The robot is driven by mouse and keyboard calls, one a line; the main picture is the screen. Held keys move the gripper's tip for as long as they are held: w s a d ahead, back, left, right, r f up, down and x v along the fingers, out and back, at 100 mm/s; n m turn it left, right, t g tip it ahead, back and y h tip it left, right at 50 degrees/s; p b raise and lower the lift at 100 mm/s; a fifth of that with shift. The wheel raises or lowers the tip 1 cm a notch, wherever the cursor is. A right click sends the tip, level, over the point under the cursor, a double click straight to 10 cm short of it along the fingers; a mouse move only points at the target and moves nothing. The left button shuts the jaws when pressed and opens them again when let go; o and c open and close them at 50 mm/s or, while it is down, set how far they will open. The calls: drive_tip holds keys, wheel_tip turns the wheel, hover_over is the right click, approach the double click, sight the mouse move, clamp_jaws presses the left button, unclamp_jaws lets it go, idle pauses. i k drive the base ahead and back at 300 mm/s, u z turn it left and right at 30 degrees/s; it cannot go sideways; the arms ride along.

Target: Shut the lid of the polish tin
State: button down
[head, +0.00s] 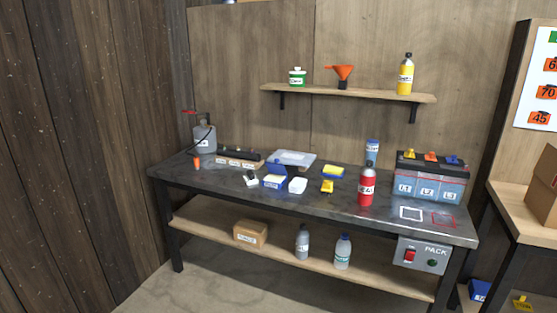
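A small blue box-shaped tin (272,182) with a white label stands near the front edge of the workbench, left of the middle. It looks like the polish tin, but its label is too small to read. Its blue lid (277,167) appears to stand up at the back, open, with something pale inside the tin. A small white object (297,186) sits close on its right and a white and black item (251,179) on its left. My gripper is not in view.
The dark workbench (225,183) also holds a clear-lidded case (292,159) behind the tin, a yellow clip-like item (327,186), a red bottle (366,187) and a battery pack (431,177). A shelf (350,93) hangs above. Bare bench lies between the yellow item and red bottle.

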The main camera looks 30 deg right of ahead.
sight(275, 168)
drive_tip(key=u, duration=0.45)
drive_tip(key=i, duration=0.95)
drive_tip(key=z, duration=0.05)
